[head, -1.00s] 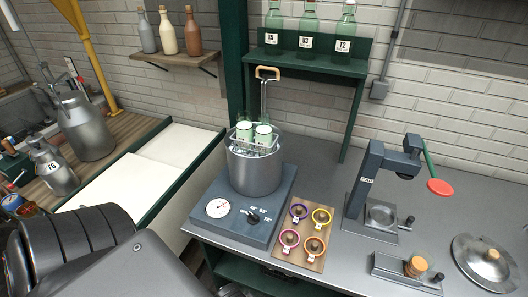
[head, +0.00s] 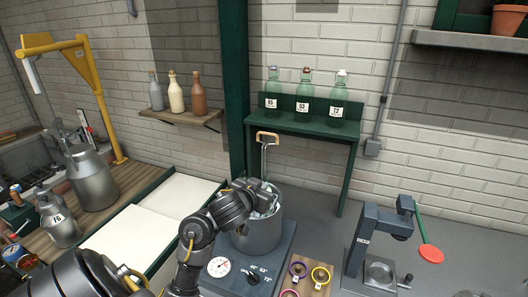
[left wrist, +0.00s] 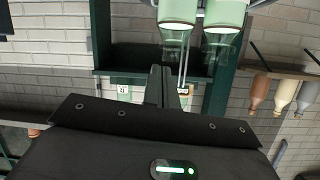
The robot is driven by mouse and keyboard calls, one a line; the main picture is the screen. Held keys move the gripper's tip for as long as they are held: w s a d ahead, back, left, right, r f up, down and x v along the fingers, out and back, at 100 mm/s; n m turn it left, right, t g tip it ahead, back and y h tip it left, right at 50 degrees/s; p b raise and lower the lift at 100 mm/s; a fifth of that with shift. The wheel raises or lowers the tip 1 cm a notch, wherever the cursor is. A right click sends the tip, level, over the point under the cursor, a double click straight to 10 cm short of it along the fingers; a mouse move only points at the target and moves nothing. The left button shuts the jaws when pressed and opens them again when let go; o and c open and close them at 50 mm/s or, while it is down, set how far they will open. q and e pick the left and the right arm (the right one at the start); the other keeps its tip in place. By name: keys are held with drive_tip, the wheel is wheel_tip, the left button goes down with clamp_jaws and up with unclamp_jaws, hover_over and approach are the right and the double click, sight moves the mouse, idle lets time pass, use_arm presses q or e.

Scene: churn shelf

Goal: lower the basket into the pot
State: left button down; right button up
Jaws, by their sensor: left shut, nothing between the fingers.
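The grey metal pot (head: 262,238) stands on the blue-grey heater base. The basket's tall wire handle (head: 264,158) rises above the pot, topped by a wooden grip (head: 267,137). The basket's body is mostly hidden behind my left arm, so I cannot tell its depth in the pot. My left gripper (head: 262,192) is over the pot's rim, below the wooden grip. In the left wrist view its fingers (left wrist: 166,84) are closed and empty, near the handle rod (left wrist: 183,68). My right gripper is not in view.
A green shelf (head: 310,125) with several labelled bottles stands behind the pot. A board (head: 309,285) with coloured rings lies at front right, and a dark press stand (head: 358,240) is farther right. A white-topped bench (head: 175,205) and metal cans are on the left.

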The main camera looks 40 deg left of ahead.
use_arm(q)
drive_tip(key=w+a+r+n+t+y, duration=0.1)
drive_tip(key=a+r+t, duration=0.15)
drive_tip(key=r, duration=0.45)
drive_tip(key=w+a+r+n+t+y, duration=0.15)
drive_tip(key=a+r, duration=0.25)
drive_tip(key=r, duration=0.4)
drive_tip(key=g+b, duration=0.1)
drive_tip(key=b, duration=0.4)
hover_over(264, 145)
drive_tip(key=s, duration=0.1)
drive_tip(key=shift+d+f+h, duration=0.2)
drive_tip(key=shift+f+h, duration=0.25)
drive_tip(key=shift+f, duration=0.15)
drive_tip(key=shift+w+a+f, duration=0.1)
drive_tip(key=shift+w+f, duration=0.1)
drive_tip(key=shift+f, duration=0.8)
drive_tip(key=shift+w+f, duration=0.2)
drive_tip(key=shift+f, duration=0.7)
